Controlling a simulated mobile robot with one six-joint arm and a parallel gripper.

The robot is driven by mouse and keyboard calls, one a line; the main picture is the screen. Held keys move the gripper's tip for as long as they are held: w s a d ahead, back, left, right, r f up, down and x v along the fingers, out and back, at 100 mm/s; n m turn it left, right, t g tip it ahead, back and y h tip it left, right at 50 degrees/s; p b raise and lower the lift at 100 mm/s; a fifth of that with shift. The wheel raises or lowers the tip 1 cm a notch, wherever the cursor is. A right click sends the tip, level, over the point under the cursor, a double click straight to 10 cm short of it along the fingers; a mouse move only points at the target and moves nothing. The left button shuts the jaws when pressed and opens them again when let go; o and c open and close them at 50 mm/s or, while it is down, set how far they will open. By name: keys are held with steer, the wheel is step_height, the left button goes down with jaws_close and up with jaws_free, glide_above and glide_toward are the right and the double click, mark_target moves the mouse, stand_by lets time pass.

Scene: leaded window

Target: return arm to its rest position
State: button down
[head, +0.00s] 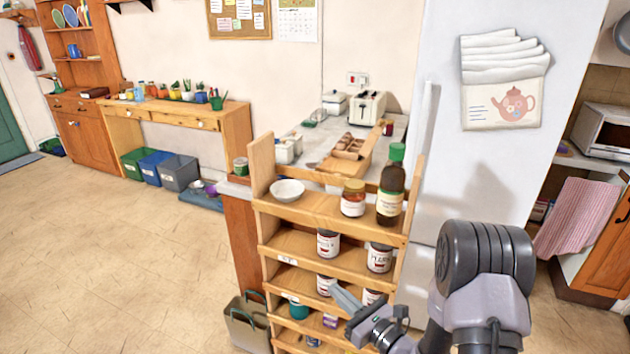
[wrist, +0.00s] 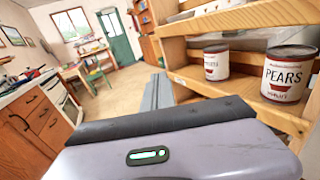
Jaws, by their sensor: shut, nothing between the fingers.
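My gripper (head: 346,299) shows in the head view at the lower middle, in front of the lower shelves of the wooden shelf rack (head: 322,214). It is shut and nothing is held in it. My arm comes in from the lower right. In the wrist view the shut grey fingers (wrist: 157,93) point into the room, with the rack close on the right. A can marked PEARS (wrist: 287,74) and a smaller can (wrist: 216,62) stand on a shelf there. The gripper appears close to the rack; I cannot tell whether it touches.
A white bowl (head: 287,190), a jar (head: 353,198) and a dark bottle with a green cap (head: 391,187) stand on the rack's top. A bag (head: 248,322) stands on the floor left of it. The white fridge (head: 500,160) rises behind my arm. Open floor (head: 120,260) lies left.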

steer(key=s+a+r+n+g+y, duration=0.4)
steer(key=s+a+r+n+g, duration=0.7)
steer(key=s+r+n, duration=0.3)
steer(key=s+d+r+n+g+h, duration=0.1)
steer(key=s+d+n+h, duration=0.15)
steer(key=s, duration=0.35)
steer(key=s+d+n+g+h, duration=0.1)
steer(key=s+n+h, duration=0.25)
steer(key=s, duration=0.25)
steer(key=s+d+r+n+t+h, duration=0.1)
steer(key=d+n+t+h, duration=0.1)
steer(key=d, duration=0.4)
steer(key=s+d+r+n+t+h, duration=0.1)
steer(key=d+r+n+t+h, duration=0.1)
steer(key=d+h, duration=0.3)
steer(key=shift+s+d+r+t, duration=0.15)
steer(key=shift+s+d+t, duration=0.25)
steer(key=shift+d, duration=0.1)
